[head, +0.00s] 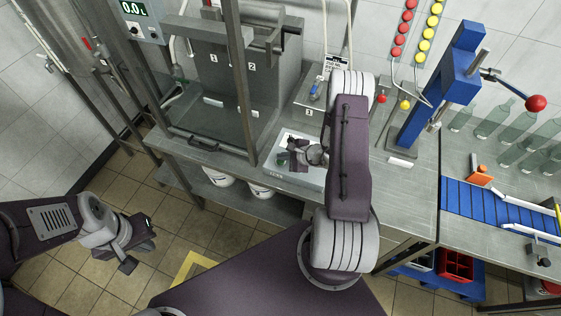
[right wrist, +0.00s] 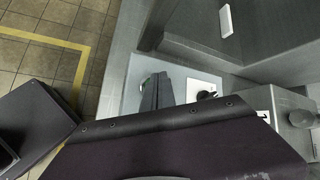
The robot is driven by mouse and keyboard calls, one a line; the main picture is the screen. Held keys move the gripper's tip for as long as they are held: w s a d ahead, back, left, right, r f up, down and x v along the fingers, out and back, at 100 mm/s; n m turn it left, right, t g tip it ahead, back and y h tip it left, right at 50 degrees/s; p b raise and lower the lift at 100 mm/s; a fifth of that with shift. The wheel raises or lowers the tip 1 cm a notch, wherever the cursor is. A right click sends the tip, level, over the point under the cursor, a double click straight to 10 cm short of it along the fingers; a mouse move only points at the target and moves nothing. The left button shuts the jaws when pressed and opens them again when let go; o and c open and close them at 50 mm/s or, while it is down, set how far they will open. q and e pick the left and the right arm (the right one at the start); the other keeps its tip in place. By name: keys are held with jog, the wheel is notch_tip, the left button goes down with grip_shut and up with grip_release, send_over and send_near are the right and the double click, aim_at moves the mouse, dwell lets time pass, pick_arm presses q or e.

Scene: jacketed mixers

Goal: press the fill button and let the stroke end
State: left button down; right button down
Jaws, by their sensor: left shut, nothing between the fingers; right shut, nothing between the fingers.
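My right gripper (head: 290,158) is shut and empty, over a pale control panel (head: 285,139) at the bench's front edge. In the right wrist view its closed fingers (right wrist: 157,90) lie over the light plate (right wrist: 198,87). A small green button (right wrist: 147,82) shows right beside the fingertips, partly hidden by them. I cannot tell whether the fingers touch or press it. A black knob (right wrist: 206,95) sits on the plate to the right. My left gripper (head: 130,260) is shut and empty, low over the floor at the left, away from the bench.
A glass-fronted frame (head: 190,146) stands left of the panel. A blue press (head: 440,90) with a red-knobbed lever, glass bottles (head: 495,118) and a blue conveyor (head: 490,208) are at the right. A display (head: 132,8) reads 0.0. White buckets (head: 217,176) stand under the bench.

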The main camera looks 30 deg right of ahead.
aim_at(283, 162)
jog(key=shift+f+b, duration=0.45)
jog(key=shift+b, duration=0.15)
dwell(0.7)
jog(key=shift+r, duration=0.1)
jog(key=shift+r+p, duration=0.4)
jog(key=shift+r, duration=0.4)
jog(key=shift+r, duration=0.1)
jog(key=shift+r+p, duration=1.45)
jog(key=shift+r, duration=1)
